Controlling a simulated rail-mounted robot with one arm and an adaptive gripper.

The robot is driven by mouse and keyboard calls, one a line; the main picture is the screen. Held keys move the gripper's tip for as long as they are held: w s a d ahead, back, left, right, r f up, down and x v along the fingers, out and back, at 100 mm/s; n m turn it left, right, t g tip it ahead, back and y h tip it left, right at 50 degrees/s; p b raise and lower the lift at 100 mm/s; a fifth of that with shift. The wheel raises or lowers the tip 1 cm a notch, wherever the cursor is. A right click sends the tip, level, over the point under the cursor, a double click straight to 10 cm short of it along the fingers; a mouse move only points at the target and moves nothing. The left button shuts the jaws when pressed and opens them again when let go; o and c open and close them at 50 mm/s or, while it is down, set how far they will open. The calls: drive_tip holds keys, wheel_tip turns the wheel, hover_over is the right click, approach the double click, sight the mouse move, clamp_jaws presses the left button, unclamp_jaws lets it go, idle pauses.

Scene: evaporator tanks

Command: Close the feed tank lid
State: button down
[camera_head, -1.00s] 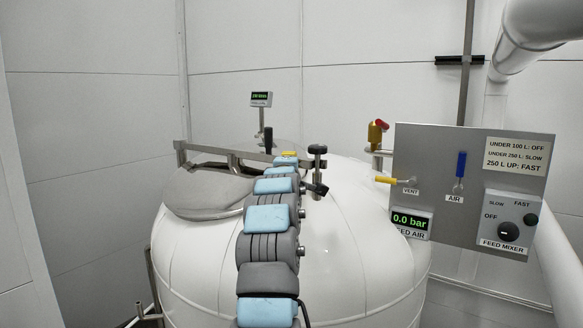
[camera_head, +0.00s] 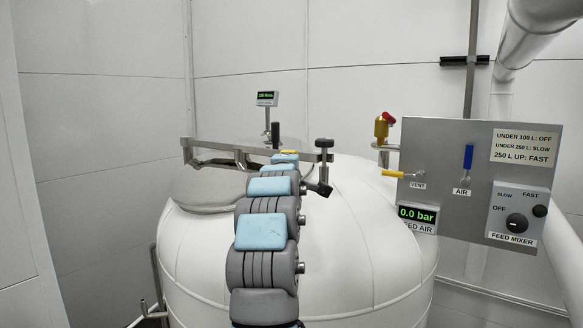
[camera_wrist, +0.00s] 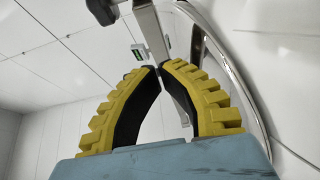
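The feed tank (camera_head: 330,235) is a large white vessel in the middle of the head view. Its grey round lid (camera_head: 205,190) is on top, partly behind my arm; whether it is fully seated cannot be told. A metal bar (camera_head: 215,146) crosses above the lid, with a dark knob (camera_head: 323,143) at its right end. My gripper (camera_wrist: 160,67) has yellow ribbed fingers with black inner pads. Its tips are nearly together, with nothing clearly held. The bar also shows close beyond the tips in the wrist view (camera_wrist: 176,85). In the head view my arm mostly hides the gripper at the bar.
A control panel (camera_head: 447,150) with vent, air and mixer controls is at the right. A brass valve (camera_head: 381,128) with a red handle stands beside it. A small display (camera_head: 267,98) stands behind the lid. White walls (camera_head: 105,110) enclose the left and back.

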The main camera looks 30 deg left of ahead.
drive_tip(key=s+d+b, duration=0.1)
drive_tip(key=s+d, duration=0.3)
drive_tip(key=s, duration=0.1)
drive_tip(key=shift+s+b, duration=0.15)
drive_tip(key=shift+b, duration=0.15)
drive_tip(key=shift+r, duration=0.1)
